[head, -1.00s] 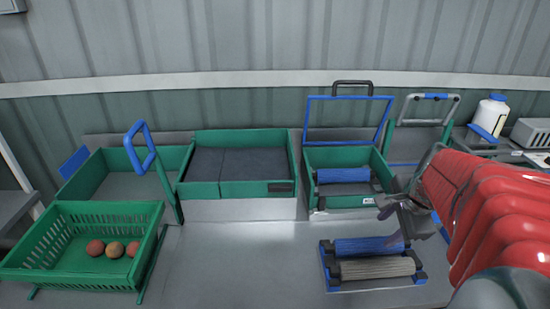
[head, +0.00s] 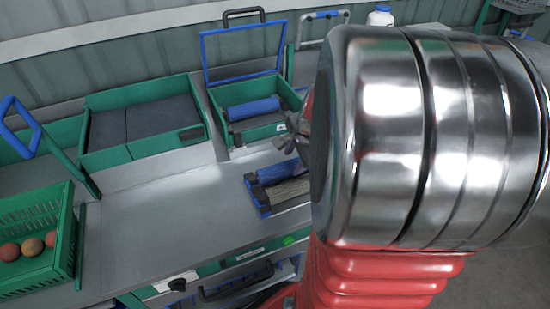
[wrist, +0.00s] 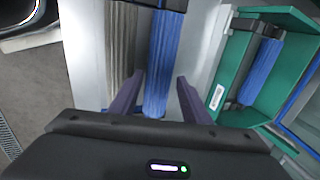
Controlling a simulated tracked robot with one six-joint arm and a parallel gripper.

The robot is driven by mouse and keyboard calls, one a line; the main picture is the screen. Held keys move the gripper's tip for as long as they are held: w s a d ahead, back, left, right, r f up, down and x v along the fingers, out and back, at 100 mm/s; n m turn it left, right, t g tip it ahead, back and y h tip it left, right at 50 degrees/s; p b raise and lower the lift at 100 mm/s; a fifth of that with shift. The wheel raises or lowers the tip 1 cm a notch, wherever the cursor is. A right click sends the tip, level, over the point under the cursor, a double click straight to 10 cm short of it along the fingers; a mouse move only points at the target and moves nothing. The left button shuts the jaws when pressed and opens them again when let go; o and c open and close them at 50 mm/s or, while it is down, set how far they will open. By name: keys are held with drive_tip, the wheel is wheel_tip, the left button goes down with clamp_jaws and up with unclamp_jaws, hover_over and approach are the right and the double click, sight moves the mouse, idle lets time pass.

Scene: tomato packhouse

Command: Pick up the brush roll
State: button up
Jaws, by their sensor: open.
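A rack (head: 262,203) with blue and black ends stands on the grey bench. It holds a blue brush roll (head: 277,172) and a grey-beige roll (head: 290,188), lying side by side. Another blue brush roll (head: 254,109) lies in the green bin (head: 240,139) behind, under a raised blue-framed lid. My gripper (head: 297,135) is open, near the rack's back right; my arm hides the rack's right end. In the wrist view, the fingers of my gripper (wrist: 160,77) appear on either side of the rack's blue roll (wrist: 160,62). The grey-beige roll (wrist: 121,40) lies left of it. Contact cannot be told.
A green basket (head: 62,225) with several round reddish fruits stands at the left. A green tray (head: 160,145) with dark panels sits behind the bench. A blue handle (head: 20,125) rises at the far left. The bench (head: 150,210) between basket and rack is clear.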

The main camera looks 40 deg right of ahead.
sight(291, 165)
drive_tip(key=shift+x, duration=2.6)
drive_tip(key=shift+c, duration=0.3)
drive_tip(key=c, duration=0.8)
